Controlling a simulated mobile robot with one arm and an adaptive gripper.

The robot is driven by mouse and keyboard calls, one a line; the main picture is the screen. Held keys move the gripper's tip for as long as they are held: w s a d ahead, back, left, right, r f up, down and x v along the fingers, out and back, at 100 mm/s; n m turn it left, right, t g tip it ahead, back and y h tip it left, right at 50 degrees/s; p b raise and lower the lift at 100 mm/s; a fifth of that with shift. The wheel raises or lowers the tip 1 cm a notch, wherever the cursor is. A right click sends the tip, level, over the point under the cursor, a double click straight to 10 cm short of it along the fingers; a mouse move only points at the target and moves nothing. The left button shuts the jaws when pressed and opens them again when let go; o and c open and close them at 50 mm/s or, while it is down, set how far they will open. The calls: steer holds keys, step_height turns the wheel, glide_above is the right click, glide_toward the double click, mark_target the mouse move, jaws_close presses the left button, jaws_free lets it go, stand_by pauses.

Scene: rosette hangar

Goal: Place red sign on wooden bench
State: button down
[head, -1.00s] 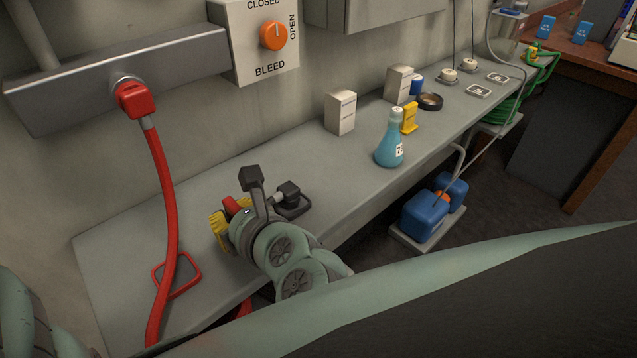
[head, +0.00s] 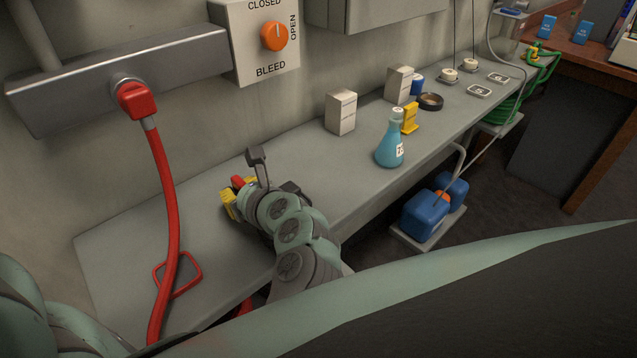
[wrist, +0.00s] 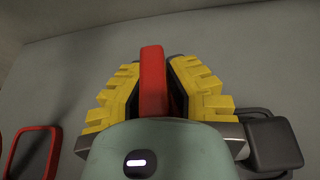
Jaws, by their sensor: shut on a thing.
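My gripper (head: 240,196) has yellow toothed fingers and is shut on a red piece (head: 237,182), which I take to be the red sign. In the wrist view the red sign (wrist: 152,80) stands up between the two fingers of my gripper (wrist: 154,92), its lower part hidden by the gripper body. My gripper is over the left part of a long grey bench (head: 120,270); I cannot tell whether the sign touches it. A brown wooden bench (head: 588,62) stands far off at the upper right in the head view.
A red hose (head: 165,200) and a red loop (head: 196,265) are left of my gripper. A blue flask (head: 390,150), white boxes (head: 341,112) and a yellow item (head: 410,118) stand farther along the grey bench.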

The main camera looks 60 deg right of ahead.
steer(key=shift+s+f, duration=0.1)
steer(key=shift+f, duration=0.2)
steer(key=shift+f, duration=0.1)
steer(key=shift+f, duration=0.15)
steer(key=c, duration=1.1)
jaws_free()
